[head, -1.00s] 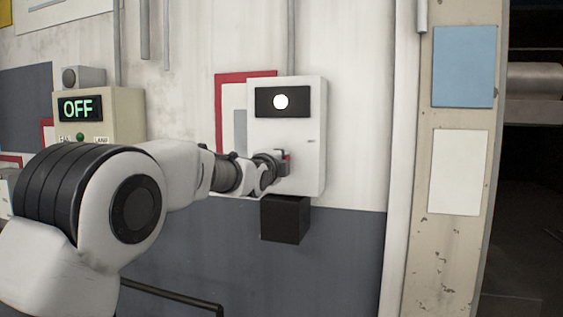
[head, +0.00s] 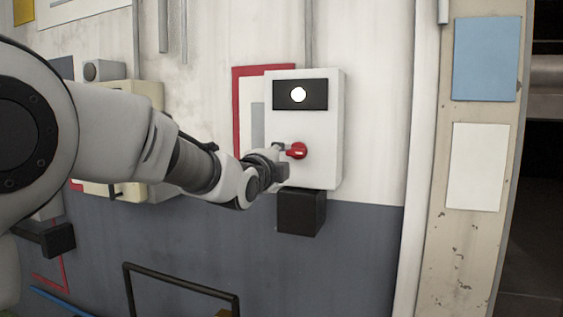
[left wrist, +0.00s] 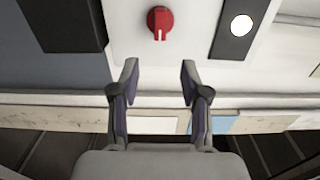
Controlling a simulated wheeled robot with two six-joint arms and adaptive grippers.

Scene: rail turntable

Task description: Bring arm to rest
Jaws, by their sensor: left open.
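My left gripper (head: 279,160) is in front of the white control box on the wall, just left of a red knob (head: 297,151). In the left wrist view the left gripper (left wrist: 160,80) has its two fingers spread apart with nothing between them. The red knob (left wrist: 160,22) shows there beyond the fingertips, apart from them, with a white mark on its face. My left arm reaches in from the left and covers part of the wall. My right gripper is in neither view.
The white box (head: 334,130) carries a lit white lamp (head: 298,95). A black box (head: 302,212) hangs below it. A beige box (head: 150,95) is partly behind my arm. A dark rail (head: 180,283) stands low in front. Blue (head: 487,58) and white (head: 476,166) panels are at right.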

